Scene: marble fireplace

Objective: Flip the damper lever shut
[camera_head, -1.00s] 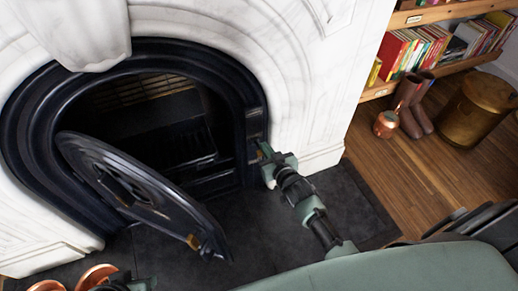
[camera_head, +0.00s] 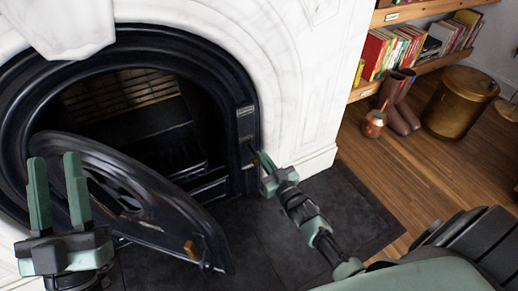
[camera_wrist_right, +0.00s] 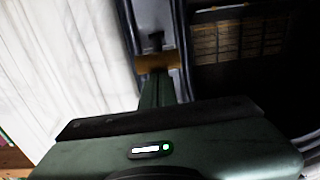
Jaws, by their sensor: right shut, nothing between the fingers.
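The black arched iron frame of the fireplace (camera_head: 239,88) has a small dark fitting (camera_head: 251,149) on its right side, beside my right gripper (camera_head: 260,158). In the right wrist view a brass-coloured piece (camera_wrist_right: 157,63) with a dark stem above it, likely the damper lever, sits at the tip of my right gripper (camera_wrist_right: 157,78). The right gripper is shut with nothing in it; its fingertips are at or touching the piece, I cannot tell which. My left gripper (camera_head: 55,157) is open and empty, raised in front of the fireplace door.
The arched iron door (camera_head: 165,205) stands open, swung out over the dark hearth (camera_head: 340,210). White marble (camera_head: 290,90) surrounds the frame. A copper pot (camera_head: 373,124), brown boots (camera_head: 402,115) and a brass bin (camera_head: 458,103) stand on the wood floor at right, below bookshelves.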

